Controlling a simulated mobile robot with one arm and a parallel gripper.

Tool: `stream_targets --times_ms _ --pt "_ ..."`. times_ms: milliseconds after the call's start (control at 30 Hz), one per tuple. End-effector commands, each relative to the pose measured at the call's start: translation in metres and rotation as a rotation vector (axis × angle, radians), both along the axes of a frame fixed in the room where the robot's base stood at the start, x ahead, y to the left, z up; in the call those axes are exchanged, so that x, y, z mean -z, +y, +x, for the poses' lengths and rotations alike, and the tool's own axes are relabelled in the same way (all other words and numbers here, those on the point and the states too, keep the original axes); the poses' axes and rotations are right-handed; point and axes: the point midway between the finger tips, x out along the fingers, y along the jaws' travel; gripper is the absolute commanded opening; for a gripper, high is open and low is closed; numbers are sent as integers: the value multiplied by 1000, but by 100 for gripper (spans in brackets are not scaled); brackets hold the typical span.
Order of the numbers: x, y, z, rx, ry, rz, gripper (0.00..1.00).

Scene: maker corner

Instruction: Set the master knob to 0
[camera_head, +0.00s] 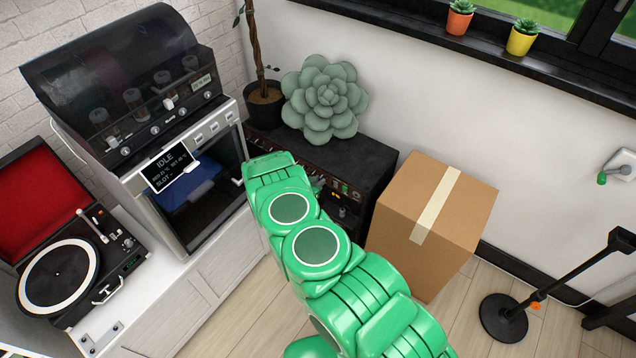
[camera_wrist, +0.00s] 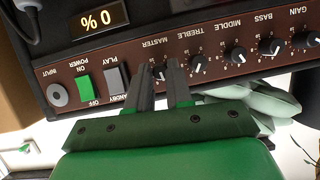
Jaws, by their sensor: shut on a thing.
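The amplifier's brown panel (camera_wrist: 225,75) fills the upper wrist view, with its labels upside down. The master knob (camera_wrist: 158,72), small and dark with a light pointer mark, shows between my gripper's (camera_wrist: 159,70) two dark fingertips. The fingers are shut on it, partly covering it.
Treble (camera_wrist: 196,63), middle and bass knobs sit close beside the master knob; a green power switch (camera_wrist: 83,87) is on the other side. A succulent-shaped cushion (camera_head: 325,98) is on the amplifier.

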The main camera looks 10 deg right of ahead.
Motion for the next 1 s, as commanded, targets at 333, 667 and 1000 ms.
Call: stream_targets --times_ms 333,667,1000 --pt "0 2 3 -1 188 -188 0" --pt "1 3 4 -2 372 -373 0" --pt "1 5 6 -2 544 -545 0"
